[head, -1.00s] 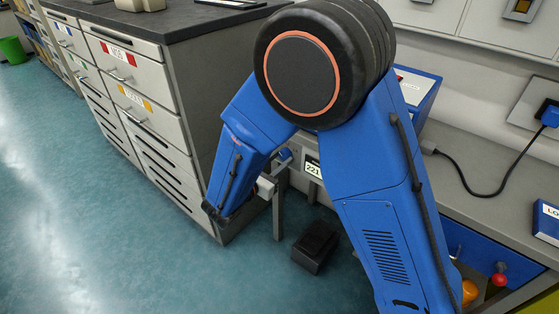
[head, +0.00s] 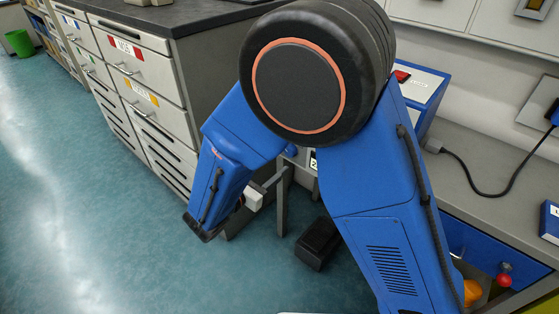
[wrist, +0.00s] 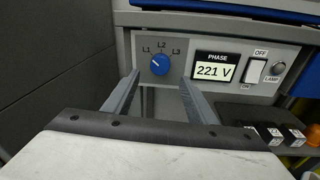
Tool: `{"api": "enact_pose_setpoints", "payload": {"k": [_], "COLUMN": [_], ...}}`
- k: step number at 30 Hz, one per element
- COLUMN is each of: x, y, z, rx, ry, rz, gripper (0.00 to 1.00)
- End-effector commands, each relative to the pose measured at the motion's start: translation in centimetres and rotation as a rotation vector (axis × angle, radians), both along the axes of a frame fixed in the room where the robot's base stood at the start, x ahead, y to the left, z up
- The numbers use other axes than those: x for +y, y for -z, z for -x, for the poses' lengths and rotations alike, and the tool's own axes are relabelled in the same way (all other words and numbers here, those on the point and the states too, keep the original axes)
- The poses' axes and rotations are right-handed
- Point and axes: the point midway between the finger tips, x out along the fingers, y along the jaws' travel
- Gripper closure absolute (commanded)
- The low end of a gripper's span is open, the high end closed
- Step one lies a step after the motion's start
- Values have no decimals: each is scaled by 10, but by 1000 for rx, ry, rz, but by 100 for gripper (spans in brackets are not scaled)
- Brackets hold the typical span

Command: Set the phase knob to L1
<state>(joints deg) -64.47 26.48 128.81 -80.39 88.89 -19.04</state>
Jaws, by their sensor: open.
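The blue round phase knob (wrist: 160,64) is on a light grey panel (wrist: 205,78) in the wrist view, with the labels L1, L2 and L3 above it from left to right. A small pale mark shows on its face, towards its left side; its exact direction is hard to read. My gripper (wrist: 159,78) is open, its two fingers spread to either side below the knob, with nothing between them. It looks apart from the knob. In the head view my gripper (head: 272,182) is partly hidden by my arm, near the panel's front.
Right of the knob are a PHASE display (wrist: 216,68) reading 221 V, an ON/OFF rocker switch (wrist: 254,71) and a lamp (wrist: 278,68). A grey drawer cabinet (head: 150,90) stands left of my arm; a black box (head: 318,243) is on the floor.

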Motion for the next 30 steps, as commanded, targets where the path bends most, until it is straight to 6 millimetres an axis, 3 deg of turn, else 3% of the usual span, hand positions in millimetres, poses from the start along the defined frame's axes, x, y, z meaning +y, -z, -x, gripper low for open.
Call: {"api": "enact_pose_setpoints", "payload": {"k": [15, 21, 30], "x": [49, 56, 56], "y": [-7, -8, -8], "z": [72, 83, 84], "rx": [1, 1, 2], "ry": [-2, 0, 1], "rz": [0, 0, 0], "gripper": [48, 48, 48]}}
